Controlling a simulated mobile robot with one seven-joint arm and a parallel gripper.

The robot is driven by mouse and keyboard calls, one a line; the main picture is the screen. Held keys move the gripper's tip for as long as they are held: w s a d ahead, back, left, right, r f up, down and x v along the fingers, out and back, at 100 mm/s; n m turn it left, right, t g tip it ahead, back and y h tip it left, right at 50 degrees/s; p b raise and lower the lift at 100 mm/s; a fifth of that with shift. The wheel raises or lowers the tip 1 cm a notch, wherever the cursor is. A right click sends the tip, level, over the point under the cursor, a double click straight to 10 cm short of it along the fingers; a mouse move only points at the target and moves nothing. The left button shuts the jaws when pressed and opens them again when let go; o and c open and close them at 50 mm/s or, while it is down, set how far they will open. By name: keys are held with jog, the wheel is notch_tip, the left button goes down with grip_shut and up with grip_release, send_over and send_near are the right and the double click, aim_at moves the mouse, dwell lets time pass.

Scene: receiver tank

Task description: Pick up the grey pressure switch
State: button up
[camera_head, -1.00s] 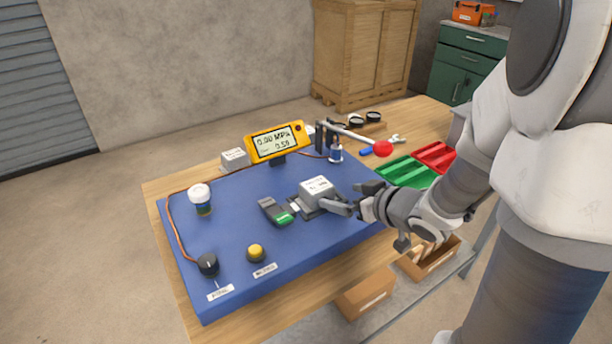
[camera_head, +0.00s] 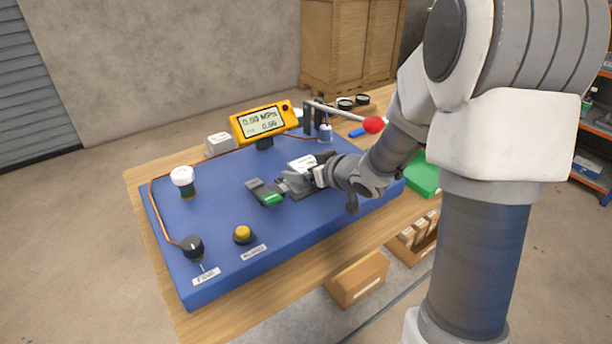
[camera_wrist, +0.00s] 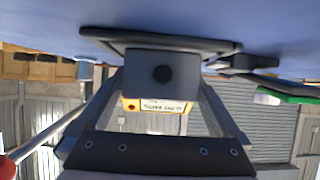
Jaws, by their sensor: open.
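The grey pressure switch (camera_head: 302,162) is a boxy block with a pale labelled top, on a dark base on the blue panel. My gripper (camera_head: 300,181) is low beside it and hides much of its body in the head view. In the upside-down wrist view the switch (camera_wrist: 140,76) shows as a dark block with a round black knob on its near face. My gripper (camera_wrist: 163,85) is open, with one finger on each side of the block. I cannot tell whether the fingers touch it.
A grey-and-green device (camera_head: 264,192) lies close left of the switch. A yellow gauge (camera_head: 263,121) stands behind, with a red-ended lever (camera_head: 372,124) at right. A white-capped fitting (camera_head: 183,181), yellow button (camera_head: 242,234) and black knob (camera_head: 193,247) stand left and front.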

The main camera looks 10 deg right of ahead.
jog(key=shift+r, duration=0.15)
grip_shut()
